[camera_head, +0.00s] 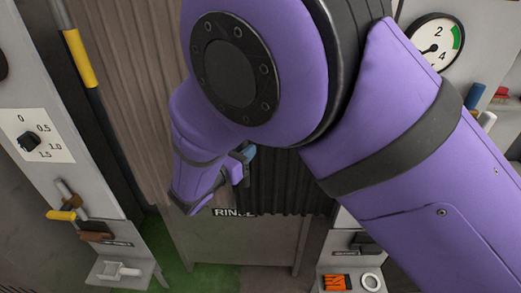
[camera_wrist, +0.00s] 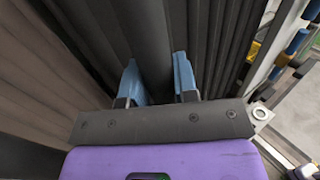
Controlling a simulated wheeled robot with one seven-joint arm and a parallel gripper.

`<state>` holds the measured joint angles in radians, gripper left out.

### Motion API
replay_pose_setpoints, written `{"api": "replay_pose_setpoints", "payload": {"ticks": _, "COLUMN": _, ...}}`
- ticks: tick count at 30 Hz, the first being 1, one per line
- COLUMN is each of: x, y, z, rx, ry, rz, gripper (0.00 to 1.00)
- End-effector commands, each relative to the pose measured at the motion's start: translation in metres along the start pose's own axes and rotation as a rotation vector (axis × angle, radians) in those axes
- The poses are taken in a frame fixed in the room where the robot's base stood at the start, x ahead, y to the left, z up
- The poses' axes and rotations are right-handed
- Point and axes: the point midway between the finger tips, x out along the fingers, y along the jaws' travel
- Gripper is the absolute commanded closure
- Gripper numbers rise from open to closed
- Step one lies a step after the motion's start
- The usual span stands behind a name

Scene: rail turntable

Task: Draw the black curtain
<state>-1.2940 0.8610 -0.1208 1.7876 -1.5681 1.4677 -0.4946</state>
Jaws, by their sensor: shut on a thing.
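The black curtain (camera_head: 285,185) hangs in dark pleats behind my arm in the head view, above a grey panel. Its dark pleats also show right of centre in the wrist view (camera_wrist: 216,40). My gripper (camera_wrist: 158,75) has its two blue fingers on either side of a thick dark upright bar (camera_wrist: 149,45) at the curtain's left edge, and is shut on it. In the head view my gripper (camera_head: 244,156) shows only as a small blue part against the curtain's left side. My arm hides the curtain's upper part.
Brown-beige pleats (camera_head: 135,90) fill the area left of the curtain. A grey post with a dial (camera_head: 29,141) and a yellow-tipped lever (camera_head: 62,214) stands at the left. A round gauge (camera_head: 433,42) is at the upper right. An orange item (camera_head: 337,282) lies at the lower right.

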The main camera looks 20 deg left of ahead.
Motion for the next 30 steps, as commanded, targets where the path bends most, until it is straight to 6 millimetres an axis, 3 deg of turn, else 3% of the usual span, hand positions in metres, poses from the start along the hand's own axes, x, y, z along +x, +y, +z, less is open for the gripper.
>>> {"api": "replay_pose_setpoints", "payload": {"ticks": 13, "x": -0.003, "y": 0.004, "z": 0.0, "rx": 0.0, "ry": -0.001, "rz": 0.001, "gripper": 1.0}}
{"api": "replay_pose_setpoints", "payload": {"ticks": 14, "x": -0.003, "y": 0.004, "z": 0.0, "rx": 0.0, "ry": -0.001, "rz": 0.001, "gripper": 0.66}}
{"api": "replay_pose_setpoints", "payload": {"ticks": 16, "x": -0.003, "y": 0.004, "z": 0.0, "rx": 0.0, "ry": -0.001, "rz": 0.001, "gripper": 0.5}}
{"api": "replay_pose_setpoints", "payload": {"ticks": 25, "x": -0.003, "y": 0.004, "z": 0.0, "rx": 0.0, "ry": 0.0, "rz": 0.0, "gripper": 0.48}}
{"api": "replay_pose_setpoints", "payload": {"ticks": 30, "x": -0.018, "y": 0.004, "z": 0.0, "rx": 0.0, "ry": -0.001, "rz": 0.001, "gripper": 0.48}}
